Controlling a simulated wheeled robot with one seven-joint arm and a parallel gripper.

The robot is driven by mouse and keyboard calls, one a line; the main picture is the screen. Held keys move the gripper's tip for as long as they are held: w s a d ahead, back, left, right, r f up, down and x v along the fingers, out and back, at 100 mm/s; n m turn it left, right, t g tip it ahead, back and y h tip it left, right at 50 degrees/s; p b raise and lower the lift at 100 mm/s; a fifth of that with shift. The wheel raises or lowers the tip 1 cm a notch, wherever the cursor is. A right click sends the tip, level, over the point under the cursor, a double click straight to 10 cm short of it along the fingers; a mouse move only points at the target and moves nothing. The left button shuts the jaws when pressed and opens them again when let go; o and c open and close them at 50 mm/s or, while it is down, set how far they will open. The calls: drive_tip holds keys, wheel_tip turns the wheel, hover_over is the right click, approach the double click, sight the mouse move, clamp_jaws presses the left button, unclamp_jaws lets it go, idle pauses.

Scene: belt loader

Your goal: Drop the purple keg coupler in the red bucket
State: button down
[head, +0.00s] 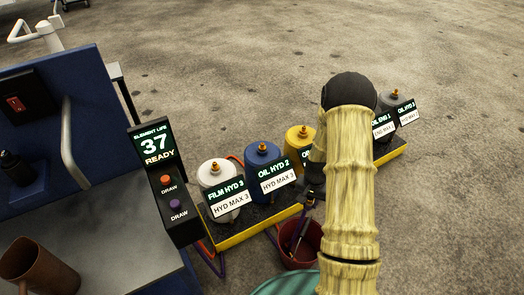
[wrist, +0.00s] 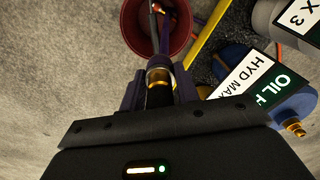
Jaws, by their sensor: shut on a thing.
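My gripper (head: 310,192) hangs above the near side of the keg row, partly covered by my own arm. In the wrist view my gripper (wrist: 158,85) is shut on the purple keg coupler (wrist: 158,75), which shows a gold ring and a dark body between the fingers. A purple length runs from near it toward the bucket. The red bucket (head: 316,240) stands on the floor just below my gripper, partly hidden by my arm. In the wrist view the red bucket (wrist: 132,30) lies just beyond the fingertips. Slender dark and grey pieces show in or over its mouth.
Several labelled kegs, including a white one (head: 222,180) and a blue one (head: 268,165), stand on a yellow-edged rack (head: 240,236). A panel (head: 157,150) reads 37 READY. A grey bench with a brown mug (head: 40,270) is at left. Open floor lies beyond.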

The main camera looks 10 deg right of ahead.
drive_tip(key=shift+m, duration=0.7)
drive_tip(key=f, duration=0.1)
drive_tip(key=d+f+b, duration=0.1)
drive_tip(key=f, duration=0.1)
drive_tip(key=s+d+f, duration=0.1)
drive_tip(key=f, duration=0.1)
drive_tip(key=shift+s+d+b, duration=0.1)
drive_tip(key=shift+d+b, duration=0.05)
drive_tip(key=shift+b, duration=0.2)
drive_tip(key=shift+f, duration=0.15)
wheel_tip(320, 180, down, 6)
drive_tip(key=b, duration=0.5)
drive_tip(key=shift+b, duration=0.4)
drive_tip(key=c, duration=0.9)
unclamp_jaws()
drive_tip(key=shift+c, duration=0.2)
